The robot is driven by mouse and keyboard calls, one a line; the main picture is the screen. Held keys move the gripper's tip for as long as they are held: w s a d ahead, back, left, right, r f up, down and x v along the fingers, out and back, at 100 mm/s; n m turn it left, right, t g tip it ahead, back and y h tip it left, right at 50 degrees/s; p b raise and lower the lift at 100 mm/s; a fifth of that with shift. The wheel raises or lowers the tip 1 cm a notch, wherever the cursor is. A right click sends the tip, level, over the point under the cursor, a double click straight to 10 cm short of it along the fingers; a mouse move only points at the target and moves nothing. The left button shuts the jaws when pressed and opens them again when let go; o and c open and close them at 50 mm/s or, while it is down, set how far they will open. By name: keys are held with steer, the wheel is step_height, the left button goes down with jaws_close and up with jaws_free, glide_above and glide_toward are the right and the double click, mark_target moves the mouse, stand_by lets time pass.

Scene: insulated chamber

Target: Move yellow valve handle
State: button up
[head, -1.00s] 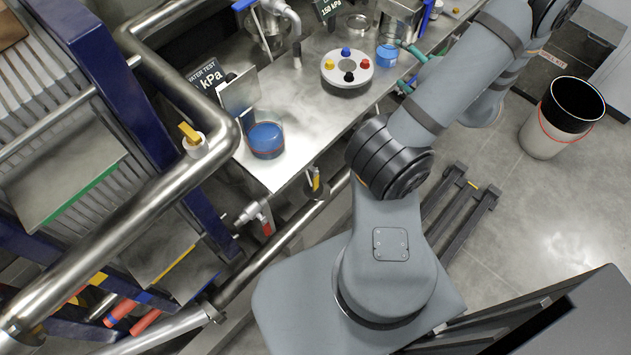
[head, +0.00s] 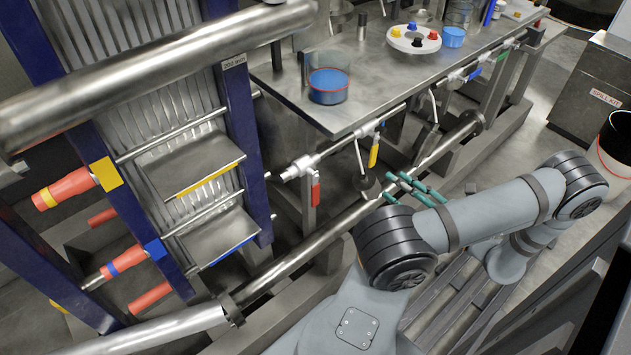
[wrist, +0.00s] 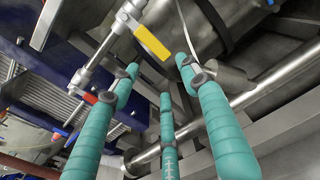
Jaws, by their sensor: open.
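The yellow valve handle (head: 374,152) hangs from the pipework below the steel table's front edge. In the wrist view the yellow handle (wrist: 151,42) is a flat bar, tilted, at upper centre, beyond the fingertips. My gripper (head: 396,187) has teal fingers with dark joints. It is to the lower right of the handle in the head view, beside the large steel pipe. In the wrist view my gripper (wrist: 160,78) has its fingers spread with nothing between them, apart from the handle.
A red valve handle (head: 316,188) is on the same pipework to the left. The large steel pipe (head: 290,262) runs diagonally below. The steel table (head: 370,85) carries a blue-filled beaker (head: 328,86). A blue rack (head: 240,130) with plates stands left. A white bin (head: 618,145) is right.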

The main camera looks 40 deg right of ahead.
mark_target(372, 160)
steer(key=shift+n+t, duration=0.3)
steer(key=w, duration=0.3)
steer(key=w+r+b, duration=0.1)
steer(key=w, duration=0.2)
steer(key=w+d, duration=0.1)
steer(key=w, duration=0.3)
steer(key=shift+w+r, duration=0.1)
steer(key=shift+r, duration=0.2)
steer(key=shift+a, duration=0.1)
steer(key=c, duration=1.2)
jaws_close()
